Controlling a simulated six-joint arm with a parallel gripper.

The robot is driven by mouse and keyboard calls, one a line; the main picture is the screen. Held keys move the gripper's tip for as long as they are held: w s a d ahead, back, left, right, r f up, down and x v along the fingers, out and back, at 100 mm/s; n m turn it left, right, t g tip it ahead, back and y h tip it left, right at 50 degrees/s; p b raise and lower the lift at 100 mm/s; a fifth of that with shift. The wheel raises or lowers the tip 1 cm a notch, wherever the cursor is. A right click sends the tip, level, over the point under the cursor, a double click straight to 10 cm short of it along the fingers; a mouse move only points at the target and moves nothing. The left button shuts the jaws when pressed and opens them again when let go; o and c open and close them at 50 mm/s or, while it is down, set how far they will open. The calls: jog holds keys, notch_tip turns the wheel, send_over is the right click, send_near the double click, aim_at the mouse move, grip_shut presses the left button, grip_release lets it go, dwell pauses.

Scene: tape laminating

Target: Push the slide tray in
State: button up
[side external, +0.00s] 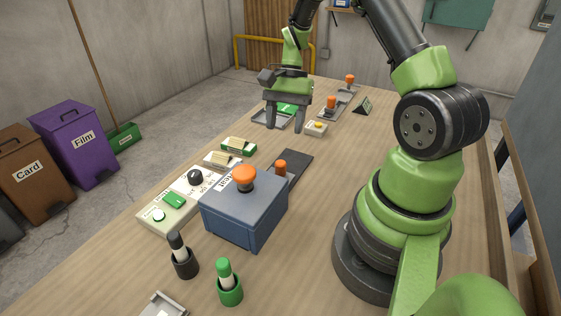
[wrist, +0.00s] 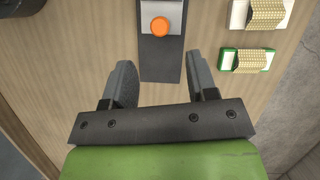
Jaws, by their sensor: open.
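The slide tray is a light grey plate with an upright orange knob (wrist: 160,27), lying on a dark flat rail (wrist: 160,70). In the side external view the orange knob (side external: 281,167) stands just beside the blue box (side external: 246,213), and the dark rail (side external: 294,160) runs away from the box. My gripper (side external: 286,124) is open and empty above the table, beyond the rail's far end. In the wrist view my gripper's fingers (wrist: 160,62) are spread to either side of the rail's line, apart from the knob. The tray's far end is cut off in that view.
A green holder (side external: 239,146) and a white holder (side external: 222,160) with tan strips lie left of the rail. A control panel (side external: 165,213) and two markers stand nearer. Other orange-knobbed fixtures (side external: 331,103) lie beyond my gripper.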

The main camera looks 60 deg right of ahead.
aim_at(281, 162)
jog(key=x, duration=0.9)
jog(key=shift+s+f, duration=0.1)
jog(key=shift+f, duration=0.1)
